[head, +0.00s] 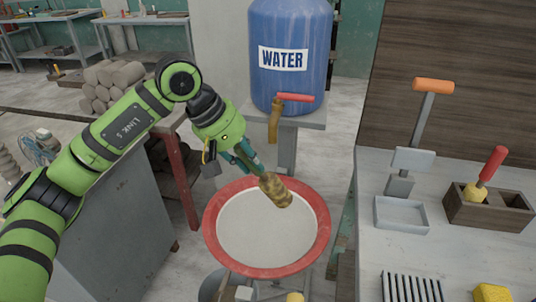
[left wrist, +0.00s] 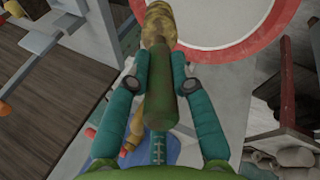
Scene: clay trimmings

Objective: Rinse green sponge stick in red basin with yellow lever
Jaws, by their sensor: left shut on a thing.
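My left gripper (head: 247,160) is shut on the green handle (left wrist: 168,85) of the sponge stick. Its mottled yellow-brown sponge head (head: 275,190) points down and to the right, over the red-rimmed basin (head: 218,258). The sponge head also shows in the left wrist view (left wrist: 158,24), with the basin rim (left wrist: 272,45) beyond it. The basin's inside is pale grey; I cannot tell whether it holds water. A brass-yellow tap (head: 275,122) with a red lever (head: 296,98) sits on the blue water barrel (head: 290,30). No stream shows. My right gripper is not in view.
On the right table stand an orange-handled tool (head: 433,86), a grey tray (head: 402,228), a wooden box (head: 487,213) holding a red-handled stick (head: 492,165), and a ribbed rack (head: 410,288). A grey cabinet (head: 120,225) stands left of the basin.

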